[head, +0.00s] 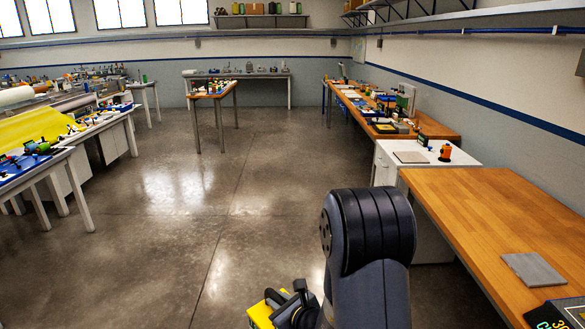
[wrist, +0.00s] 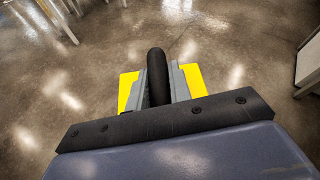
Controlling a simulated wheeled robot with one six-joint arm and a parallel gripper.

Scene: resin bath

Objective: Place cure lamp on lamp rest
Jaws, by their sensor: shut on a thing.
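My gripper (wrist: 160,90) is shut on the black handle (wrist: 156,65) of a yellow and black tool, which I take to be the cure lamp. Its yellow body (wrist: 128,90) shows on both sides of the grey fingers in the wrist view. In the head view the lamp (head: 262,313) is at the bottom, left of my dark arm, held over open floor; its lower part is cut off. I cannot tell for sure which thing is the lamp rest. A flat grey plate (head: 533,269) lies on the near wooden bench, and another flat plate (head: 410,157) on the white cabinet.
The wooden bench (head: 480,210) runs along the right. Beyond it is the white cabinet (head: 455,152) with an orange and black item (head: 445,153), then a cluttered long bench (head: 365,108). Cluttered tables (head: 112,118) stand at left. The concrete floor (head: 190,210) between is clear.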

